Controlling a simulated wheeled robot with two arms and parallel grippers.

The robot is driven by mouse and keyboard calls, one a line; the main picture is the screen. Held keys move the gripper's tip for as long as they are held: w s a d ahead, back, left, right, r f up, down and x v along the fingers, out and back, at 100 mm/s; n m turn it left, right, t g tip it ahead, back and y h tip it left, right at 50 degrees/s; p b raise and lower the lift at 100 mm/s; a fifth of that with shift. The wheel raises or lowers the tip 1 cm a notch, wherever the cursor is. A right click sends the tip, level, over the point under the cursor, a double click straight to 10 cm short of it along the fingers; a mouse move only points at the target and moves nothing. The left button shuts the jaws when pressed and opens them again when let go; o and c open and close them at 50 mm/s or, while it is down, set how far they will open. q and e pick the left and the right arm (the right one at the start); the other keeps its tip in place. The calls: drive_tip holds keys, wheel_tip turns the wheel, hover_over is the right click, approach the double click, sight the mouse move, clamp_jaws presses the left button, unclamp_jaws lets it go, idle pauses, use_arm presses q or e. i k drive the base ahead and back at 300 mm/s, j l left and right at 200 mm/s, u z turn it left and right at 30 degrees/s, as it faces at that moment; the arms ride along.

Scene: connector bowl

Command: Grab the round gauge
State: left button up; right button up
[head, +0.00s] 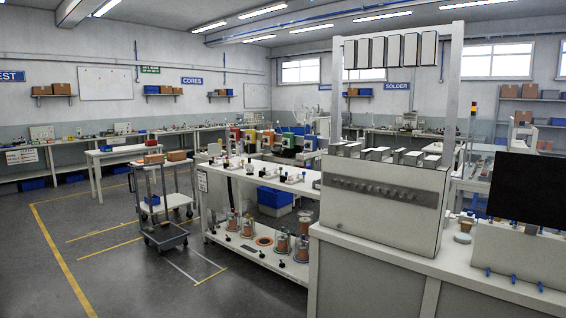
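I cannot make out a round gauge for certain in the head view. A small pale round item (462,238) lies on the right bench, too small to identify. An orange ring-shaped item (263,240) lies on the lower shelf of the middle bench, among several glass-covered copper-coloured coils (282,242). Neither of my grippers shows in the head view.
A grey trolley (165,238) with boxes on top stands on the open floor at left. The long white middle bench (262,180) and the near right bench (375,262) with a large grey cabinet (385,205) block the right side.

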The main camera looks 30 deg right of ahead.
sight(249, 167)
drive_tip(key=i+l+z, duration=0.15)
drive_tip(key=i+z, duration=0.2)
drive_tip(key=i, duration=0.35)
drive_tip(key=i+z, duration=0.2)
drive_tip(key=i, duration=2.6)
